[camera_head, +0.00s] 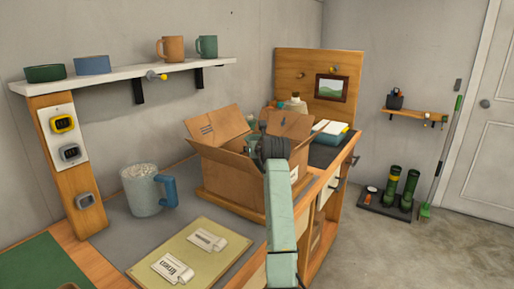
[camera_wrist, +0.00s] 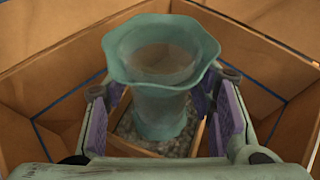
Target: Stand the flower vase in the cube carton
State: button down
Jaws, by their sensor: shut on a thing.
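The cube carton (camera_head: 232,172) is an open cardboard box with raised flaps on the bench in the head view. Its inner wall (camera_wrist: 45,75) surrounds the view from the wrist. The flower vase (camera_wrist: 160,60) is teal with a wavy rim and stands about upright between my fingers. My gripper (camera_wrist: 163,115) is shut on the vase, with a purple pad on each side. In the head view my gripper (camera_head: 270,147) is at the carton's opening and mostly hides the vase. Greyish pebble-like material shows below the vase; whether the vase touches it I cannot tell.
A pale pitcher with a blue handle (camera_head: 143,190) stands left of the carton. A tan board (camera_head: 190,250) with two white labelled packets lies in front. A wall shelf (camera_head: 120,75) with mugs and bowls hangs above. A small white-topped bottle and a tray are behind the carton.

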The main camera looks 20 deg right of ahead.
jog(key=c, duration=0.7)
grip_release()
jog(key=shift+r, duration=0.1)
jog(key=shift+r, duration=0.1)
jog(key=shift+r+b+v, duration=0.2)
jog(key=shift+b+v, duration=0.55)
jog(key=shift+v, duration=1.25)
jog(key=shift+r+b+v, duration=0.2)
jog(key=shift+b+v, duration=0.5)
jog(key=shift+v, duration=1.3)
jog(key=shift+w, duration=0.15)
